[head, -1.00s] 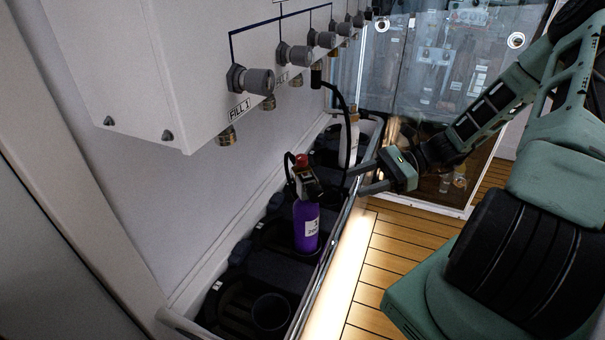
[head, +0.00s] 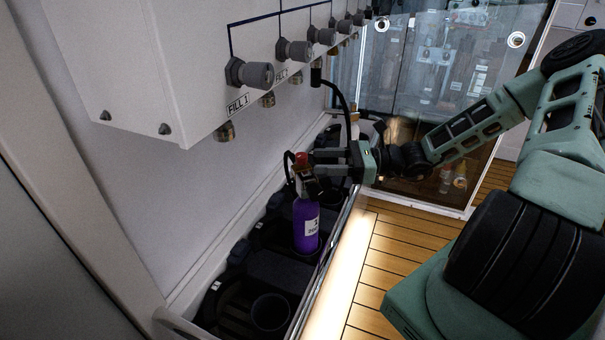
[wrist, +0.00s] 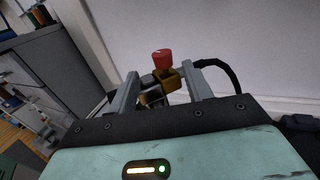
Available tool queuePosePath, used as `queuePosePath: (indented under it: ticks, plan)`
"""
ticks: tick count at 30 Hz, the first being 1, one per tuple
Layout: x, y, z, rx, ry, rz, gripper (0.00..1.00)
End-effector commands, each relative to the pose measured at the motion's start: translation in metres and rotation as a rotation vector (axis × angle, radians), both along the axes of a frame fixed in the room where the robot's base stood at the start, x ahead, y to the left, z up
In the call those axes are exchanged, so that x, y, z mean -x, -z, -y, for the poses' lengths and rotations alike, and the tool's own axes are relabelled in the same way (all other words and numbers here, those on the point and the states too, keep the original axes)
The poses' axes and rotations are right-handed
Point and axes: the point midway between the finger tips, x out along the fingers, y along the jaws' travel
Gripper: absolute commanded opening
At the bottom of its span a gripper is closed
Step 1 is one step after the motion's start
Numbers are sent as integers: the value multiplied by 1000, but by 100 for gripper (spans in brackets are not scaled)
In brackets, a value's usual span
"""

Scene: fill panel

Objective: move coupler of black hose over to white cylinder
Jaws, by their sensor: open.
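The purple cylinder (head: 306,226) stands upright in the rack, with a red knob (head: 302,157) on its valve. The red knob also shows in the wrist view (wrist: 162,57), above a brass body (wrist: 166,79). The black hose (head: 344,98) hangs from a panel port, and a black loop shows left of the valve. The coupler looks to be the dark part at the purple cylinder's valve; its outline is unclear. My gripper (head: 313,163) is open at the valve, its fingers on either side in the wrist view (wrist: 159,76). The white cylinder (head: 355,130) is mostly hidden behind my gripper.
The white fill panel (head: 175,70) with several knobs and brass ports overhangs the rack. The rack's front rail (head: 330,258) runs below my arm. An empty round holder (head: 271,312) is nearest. A glass-fronted cabinet (head: 400,75) stands behind; the wooden floor (head: 385,250) at right is clear.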

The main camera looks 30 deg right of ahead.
Motion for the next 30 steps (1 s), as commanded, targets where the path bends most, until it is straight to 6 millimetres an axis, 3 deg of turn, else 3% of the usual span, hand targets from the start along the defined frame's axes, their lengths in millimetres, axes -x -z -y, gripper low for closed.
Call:
queuePosePath:
  ticks: [13, 22, 23, 28, 30]
  plan:
    - [-32, -7, -38, -1, -2, -1, 50]
    - [-35, -8, -43, 1, 0, -1, 50]
    - [-35, -8, -43, 1, 0, -1, 47]
    - [-35, -8, -43, 1, 0, -1, 0]
    - [-35, -9, -43, 0, 0, 0, 0]
